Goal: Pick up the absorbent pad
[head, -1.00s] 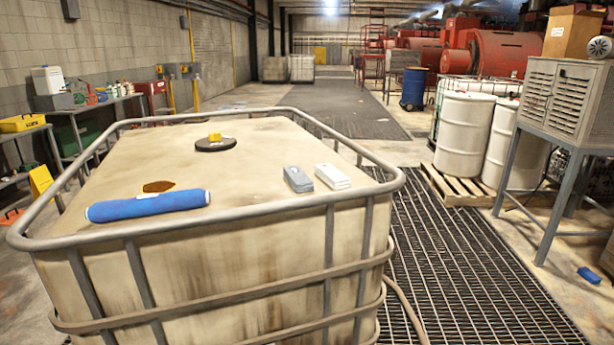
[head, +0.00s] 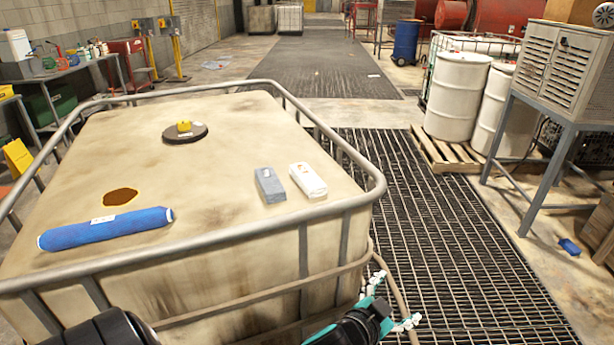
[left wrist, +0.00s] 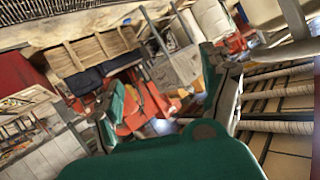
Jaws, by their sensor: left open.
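A blue roll (head: 106,229) with a small white label lies on the top of a stained tank (head: 240,130), near its front left. A grey block (head: 270,185) and a white block (head: 308,180) lie side by side near the tank top's right edge. I cannot tell for sure which of these is the absorbent pad. My left gripper (head: 393,301) is open and empty, low in front of the tank's right corner, below the tank top and apart from these things. Its teal fingers also show in the left wrist view (left wrist: 165,105), with nothing between them. My right gripper is out of view.
A metal rail (head: 215,263) rings the tank top. A brown spill (head: 121,197) and a dark round lid (head: 185,134) with a yellow piece are on it. Black floor grating (head: 440,250) lies to the right, with white drums (head: 458,98) on a pallet beyond. A small blue object (head: 569,246) lies on the floor.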

